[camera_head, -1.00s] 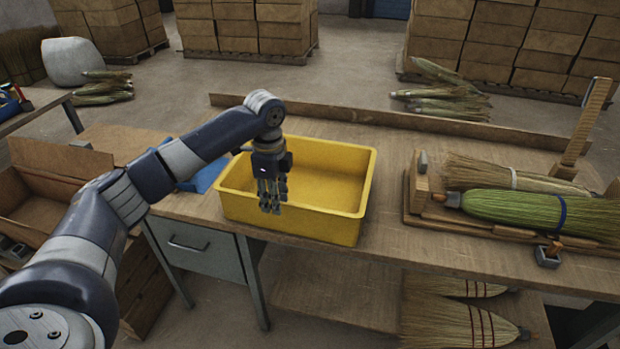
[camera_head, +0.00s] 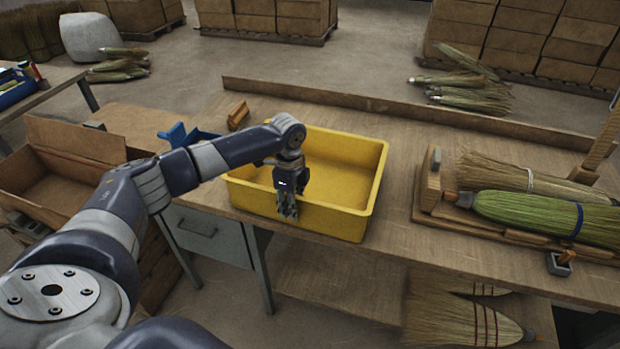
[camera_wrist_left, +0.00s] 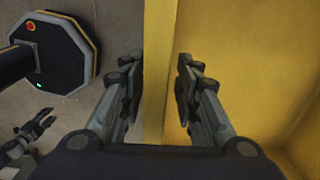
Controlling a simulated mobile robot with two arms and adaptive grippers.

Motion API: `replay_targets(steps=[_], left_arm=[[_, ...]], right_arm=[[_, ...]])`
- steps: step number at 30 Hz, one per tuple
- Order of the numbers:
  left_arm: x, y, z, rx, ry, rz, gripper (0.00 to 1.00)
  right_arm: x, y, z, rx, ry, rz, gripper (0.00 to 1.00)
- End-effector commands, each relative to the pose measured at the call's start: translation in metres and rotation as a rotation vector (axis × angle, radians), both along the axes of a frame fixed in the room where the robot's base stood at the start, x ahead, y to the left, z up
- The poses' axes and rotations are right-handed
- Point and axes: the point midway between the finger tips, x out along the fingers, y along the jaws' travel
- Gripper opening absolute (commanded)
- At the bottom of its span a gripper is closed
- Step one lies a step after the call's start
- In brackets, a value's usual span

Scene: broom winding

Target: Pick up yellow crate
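The yellow crate (camera_head: 372,193) stands upright on the wooden workbench and is empty where I can see inside. My left gripper (camera_head: 288,210) points down at the middle of its near wall. In the left wrist view the fingers of this gripper (camera_wrist_left: 160,95) are apart, one on each side of the crate's wall (camera_wrist_left: 158,60). A gap shows between the wall and the fingers. My right gripper (camera_wrist_left: 45,122) shows small at the lower left of the left wrist view, its fingers spread and empty. It is outside the head view.
The workbench (camera_head: 300,103) has a raised back edge. A blue holder (camera_head: 180,135) and a small wooden block (camera_head: 237,114) are left of the crate. A green broom (camera_head: 530,212) lies in a wooden fixture at the right. An open cardboard box (camera_head: 60,180) stands at the left.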

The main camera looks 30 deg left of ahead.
Motion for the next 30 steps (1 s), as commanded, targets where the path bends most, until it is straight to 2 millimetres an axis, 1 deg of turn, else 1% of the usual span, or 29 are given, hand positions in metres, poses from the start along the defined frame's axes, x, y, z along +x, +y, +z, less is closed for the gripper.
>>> replay_targets(steps=[1, 4, 11, 14, 15, 20, 23, 30], left_arm=[[0.000, 0.000, -0.006, 0.000, 0.001, 0.001, 0.30], [0.000, 0.000, -0.013, -0.001, 0.000, 0.001, 0.30], [0.000, 0.000, -0.015, -0.001, -0.001, 0.000, 0.30], [0.000, 0.000, -0.015, -0.001, -0.001, 0.000, 0.10], [0.000, 0.000, -0.015, -0.001, -0.001, 0.000, 0.01], [0.000, 0.000, -0.015, -0.001, -0.001, 0.000, 0.00], [0.003, 0.000, -0.012, -0.001, -0.010, 0.001, 0.00], [0.002, 0.000, -0.012, -0.001, -0.008, 0.001, 0.00]], right_arm=[[0.008, 0.002, 0.003, 0.003, -0.013, 0.000, 0.40], [0.016, 0.004, 0.004, 0.007, -0.025, 0.000, 0.40], [0.012, 0.008, 0.003, 0.011, -0.019, -0.002, 0.40], [0.007, 0.007, 0.003, 0.009, -0.011, -0.002, 0.40], [0.005, 0.007, 0.003, 0.009, -0.008, -0.002, 0.40], [0.000, 0.006, 0.002, 0.007, 0.001, -0.002, 0.40], [0.000, 0.005, 0.003, 0.005, 0.000, -0.003, 0.40], [0.001, 0.001, 0.002, 0.002, -0.002, -0.002, 0.40]])
